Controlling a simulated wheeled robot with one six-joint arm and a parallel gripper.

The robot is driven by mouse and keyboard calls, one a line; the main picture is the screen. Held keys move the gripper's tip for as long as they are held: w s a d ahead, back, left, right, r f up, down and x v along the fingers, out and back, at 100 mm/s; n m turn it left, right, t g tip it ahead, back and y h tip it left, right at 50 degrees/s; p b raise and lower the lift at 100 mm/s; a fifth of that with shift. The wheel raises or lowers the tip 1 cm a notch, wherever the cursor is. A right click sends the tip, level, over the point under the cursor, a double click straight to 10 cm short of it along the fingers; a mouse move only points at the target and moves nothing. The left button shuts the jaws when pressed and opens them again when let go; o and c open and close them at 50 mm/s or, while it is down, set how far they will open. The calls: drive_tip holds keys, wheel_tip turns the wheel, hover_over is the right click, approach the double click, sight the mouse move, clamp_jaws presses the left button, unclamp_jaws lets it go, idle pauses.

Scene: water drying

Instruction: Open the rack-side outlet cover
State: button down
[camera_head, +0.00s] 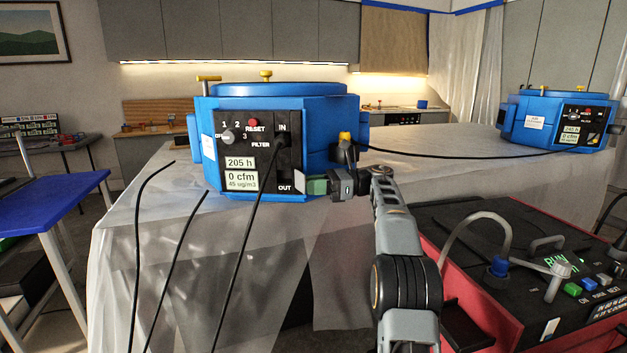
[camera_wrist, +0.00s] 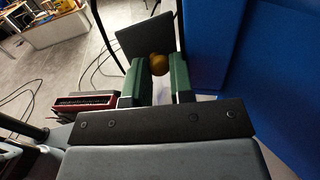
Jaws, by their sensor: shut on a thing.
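The blue drying machine (camera_head: 325,115) stands on the sheet-covered counter. Its black front panel (camera_head: 262,130) has IN and OUT labels. My gripper (camera_head: 312,186) is at the panel's lower right corner. In the wrist view its green fingers (camera_wrist: 160,82) are shut on the knob.
Black cords (camera_head: 245,240) hang in front of the counter. A second blue machine (camera_head: 520,118) stands at the right. A red and black unit (camera_head: 500,250) with a grey hose is at lower right. A blue table (camera_head: 60,195) is at left.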

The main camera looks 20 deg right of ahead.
idle(0.3)
drive_tip(key=c, duration=1.3)
unclamp_jaws()
